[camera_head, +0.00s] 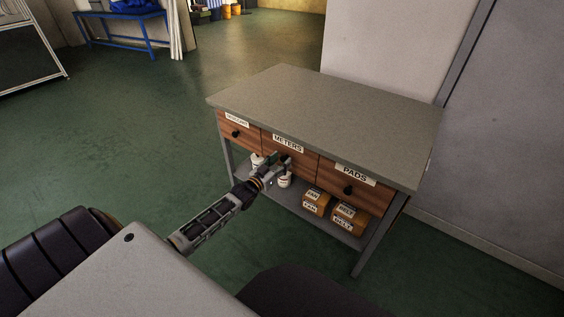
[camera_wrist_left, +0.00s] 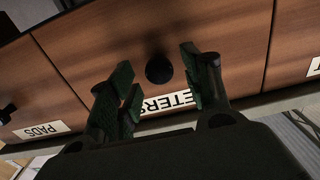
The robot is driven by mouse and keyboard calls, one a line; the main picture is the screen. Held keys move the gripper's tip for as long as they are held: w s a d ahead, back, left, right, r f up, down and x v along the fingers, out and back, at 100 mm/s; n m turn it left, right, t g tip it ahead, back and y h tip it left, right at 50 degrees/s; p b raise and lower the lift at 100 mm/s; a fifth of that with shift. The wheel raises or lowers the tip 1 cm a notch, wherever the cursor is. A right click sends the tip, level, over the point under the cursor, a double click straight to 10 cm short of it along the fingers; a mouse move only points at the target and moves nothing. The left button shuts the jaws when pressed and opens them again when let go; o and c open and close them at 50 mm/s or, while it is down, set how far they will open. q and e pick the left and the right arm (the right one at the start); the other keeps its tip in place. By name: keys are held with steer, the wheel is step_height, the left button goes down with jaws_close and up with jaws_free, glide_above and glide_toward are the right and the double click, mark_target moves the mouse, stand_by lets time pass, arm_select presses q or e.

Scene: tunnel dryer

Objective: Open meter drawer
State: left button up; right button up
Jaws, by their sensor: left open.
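The meter drawer (camera_head: 306,161) is the middle wooden drawer of a grey bench, with a METERS label on its top edge. It looks shut, level with the drawers beside it. In the left wrist view its dark round knob (camera_wrist_left: 159,69) shows between and just beyond the fingertips. My left gripper (camera_head: 279,160) is in front of this drawer; in the left wrist view its fingers (camera_wrist_left: 158,78) are apart, with the knob between them and the label (camera_wrist_left: 168,103) partly hidden behind them. I cannot tell whether either finger touches the knob. My right gripper is not in view.
A left drawer (camera_head: 245,135) and the PADS drawer (camera_head: 336,183) flank it. The bench top (camera_head: 325,100) is bare. White containers (camera_head: 284,181) and brown boxes (camera_head: 315,200) stand on the lower shelf (camera_head: 330,230). A wall is behind the bench; green floor (camera_head: 130,130) is clear at left.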

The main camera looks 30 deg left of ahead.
arm_select(q)
steer(key=shift+w, duration=0.7)
steer(key=shift+c, duration=0.5)
jaws_close()
